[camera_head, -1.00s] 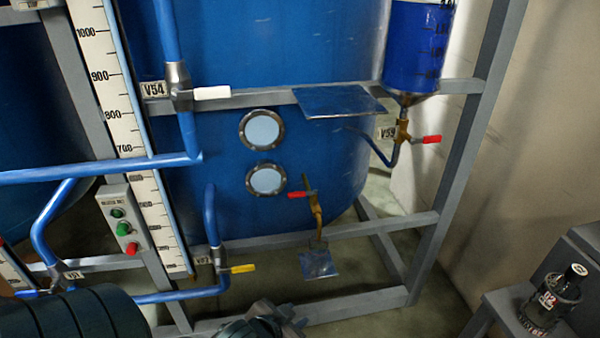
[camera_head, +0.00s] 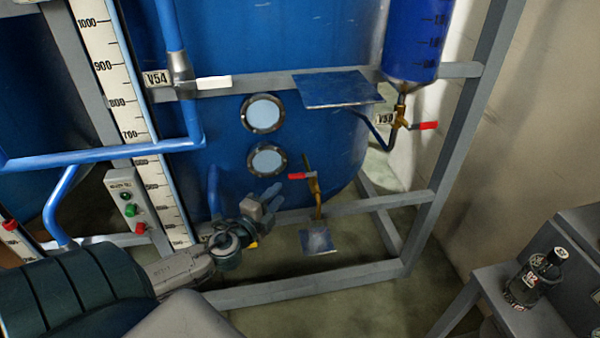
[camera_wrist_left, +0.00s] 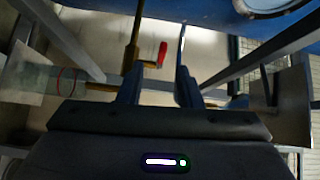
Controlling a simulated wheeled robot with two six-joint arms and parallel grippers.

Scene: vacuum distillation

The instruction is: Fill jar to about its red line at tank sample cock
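The tank sample cock (camera_head: 316,190) is a brass pipe with a red lever handle (camera_head: 297,176), low on the blue tank. A small plate (camera_head: 325,249) sits below its outlet. In the left wrist view, a clear jar (camera_wrist_left: 40,78) with a red line appears sideways at the outlet's end; in the head view it is hard to make out. Its fill level is unclear. My left gripper (camera_head: 264,198) is open and empty, left of and below the handle. In the left wrist view the red handle (camera_wrist_left: 162,53) shows ahead between the fingertips. My right gripper is out of view.
A dark capped bottle (camera_head: 533,278) stands on a grey stand at right. A larger shelf plate (camera_head: 337,89) sticks out above the cock. Another red-handled valve (camera_head: 424,125) is at right.

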